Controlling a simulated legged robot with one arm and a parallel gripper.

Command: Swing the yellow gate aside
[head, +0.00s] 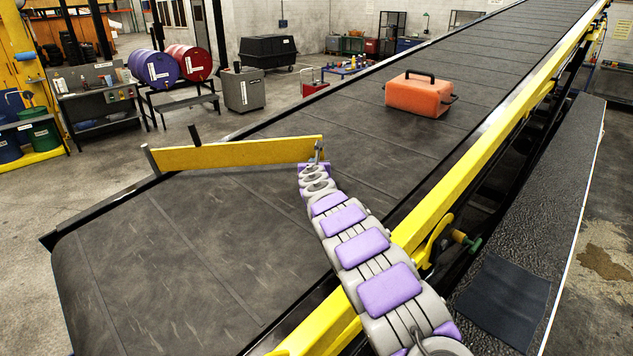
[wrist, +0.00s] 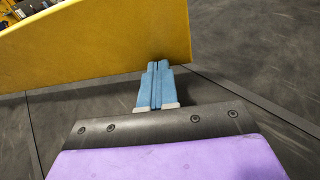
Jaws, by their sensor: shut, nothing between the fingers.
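The yellow gate (head: 235,153) is a flat bar that stands across the dark belt (head: 150,265) in the head view. Its left end meets a post at the belt's left edge, and its right end is by my gripper (head: 317,155). In the wrist view the gate (wrist: 95,45) fills the upper left. My gripper's blue fingers (wrist: 156,85) are shut together with nothing between them. Their tips are at the gate's lower edge near its right end; whether they touch it I cannot tell.
An orange case (head: 420,95) with a black handle lies on the belt beyond the gate. A yellow rail (head: 470,175) runs along the belt's right side. Beyond the belt's left edge stand a grey cabinet (head: 243,90) and two drums. The near belt is bare.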

